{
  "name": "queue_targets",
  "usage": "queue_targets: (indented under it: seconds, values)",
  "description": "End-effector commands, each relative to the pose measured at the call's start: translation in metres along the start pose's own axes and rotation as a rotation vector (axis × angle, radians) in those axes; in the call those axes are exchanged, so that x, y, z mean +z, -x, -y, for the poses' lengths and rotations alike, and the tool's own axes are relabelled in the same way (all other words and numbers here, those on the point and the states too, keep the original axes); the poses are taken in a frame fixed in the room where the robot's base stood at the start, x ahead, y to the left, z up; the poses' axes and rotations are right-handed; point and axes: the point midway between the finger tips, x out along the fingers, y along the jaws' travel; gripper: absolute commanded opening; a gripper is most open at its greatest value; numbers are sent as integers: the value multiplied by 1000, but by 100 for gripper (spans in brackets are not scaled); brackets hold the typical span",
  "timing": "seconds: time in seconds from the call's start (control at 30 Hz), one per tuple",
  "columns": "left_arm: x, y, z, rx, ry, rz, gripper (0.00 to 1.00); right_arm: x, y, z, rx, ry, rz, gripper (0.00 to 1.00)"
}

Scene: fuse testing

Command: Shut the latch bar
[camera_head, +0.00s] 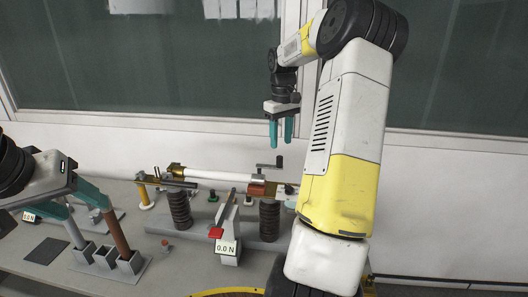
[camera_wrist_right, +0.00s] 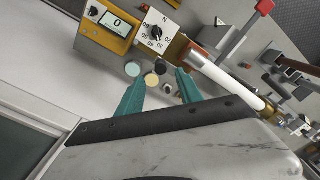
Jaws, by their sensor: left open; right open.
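A white fuse tube (camera_head: 220,176) lies across two dark ribbed insulators, with brass fittings at its ends. A slanted grey bar (camera_head: 228,206) with a red end (camera_head: 215,233) stands in front of the tube; I cannot tell for certain whether this is the latch bar. The tube (camera_wrist_right: 226,76) and red end (camera_wrist_right: 265,6) also show in the right wrist view. My right gripper (camera_head: 281,146) is open and empty, pointing down above the tube's right end. My left gripper (camera_head: 80,201) is open at the far left, near a brown tube (camera_head: 116,235) in a holder.
A box reading 0.0 N (camera_head: 228,248) stands below the slanted bar. A dark square pad (camera_head: 46,251) lies at the left. A yellow meter (camera_wrist_right: 112,24) and a dial plate (camera_wrist_right: 158,35) show in the right wrist view. My right arm hides the bench's right part.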

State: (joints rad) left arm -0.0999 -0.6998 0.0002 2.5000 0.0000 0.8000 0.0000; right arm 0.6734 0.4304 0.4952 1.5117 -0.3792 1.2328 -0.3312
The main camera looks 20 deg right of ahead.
Motion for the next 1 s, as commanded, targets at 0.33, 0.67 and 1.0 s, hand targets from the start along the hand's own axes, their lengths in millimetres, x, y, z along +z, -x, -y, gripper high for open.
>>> queue_targets:
  seconds: [0.33, 0.67, 1.0]
  values:
    - [0, 0, 0, 0, 0, 0, 55, 0, -50, 1, -4, 1, 3, 43]
    - [0, 0, 0, 0, 0, 0, 55, 0, -76, 0, -1, 1, 0, 43]
    - [0, 0, 0, 0, 0, 0, 55, 0, -76, 1, -1, 0, 0, 17]
